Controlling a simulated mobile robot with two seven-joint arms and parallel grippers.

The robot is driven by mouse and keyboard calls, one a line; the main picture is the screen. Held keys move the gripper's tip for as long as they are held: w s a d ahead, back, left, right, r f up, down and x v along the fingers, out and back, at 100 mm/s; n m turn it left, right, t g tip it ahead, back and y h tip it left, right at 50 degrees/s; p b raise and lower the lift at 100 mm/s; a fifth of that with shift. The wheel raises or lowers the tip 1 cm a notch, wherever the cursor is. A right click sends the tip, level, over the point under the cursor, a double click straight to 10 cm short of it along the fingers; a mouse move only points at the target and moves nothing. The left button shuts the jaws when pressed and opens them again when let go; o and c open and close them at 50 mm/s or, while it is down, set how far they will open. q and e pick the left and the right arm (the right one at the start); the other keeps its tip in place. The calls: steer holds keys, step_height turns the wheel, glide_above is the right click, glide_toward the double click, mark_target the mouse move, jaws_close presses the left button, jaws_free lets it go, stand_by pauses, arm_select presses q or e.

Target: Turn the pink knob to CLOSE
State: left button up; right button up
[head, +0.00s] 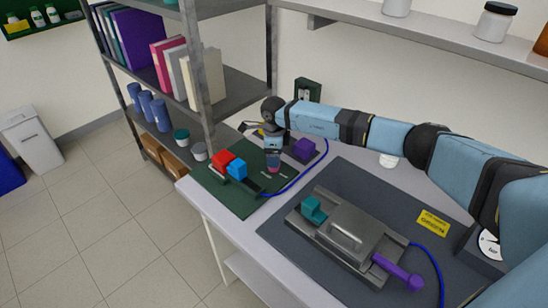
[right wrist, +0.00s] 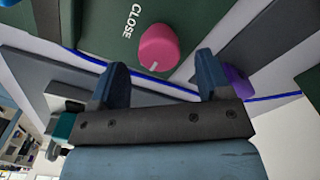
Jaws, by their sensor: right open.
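The pink knob (right wrist: 158,46) is on a dark green panel in the right wrist view. The white word CLOSE (right wrist: 132,21) is printed beside it, to its left. A short white mark on the knob's rim is at the side facing my gripper, not at the word CLOSE. My right gripper (right wrist: 160,78) is open, its two blue fingers apart, with the knob just beyond the gap and nothing held. In the head view my right gripper (head: 272,158) is over the green panel (head: 225,193), largely hiding the knob. My left gripper is not in view.
A red block (head: 222,162) and a blue block (head: 237,168) are on the green panel, left of my gripper. A purple block (head: 304,150) and a blue cable are to the right. A grey rig (head: 350,232) with a purple handle (head: 398,272) sits nearer. A shelf post (head: 196,80) stands close behind.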

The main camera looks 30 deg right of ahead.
steer(key=shift+f, duration=1.3)
steer(key=c, duration=0.9)
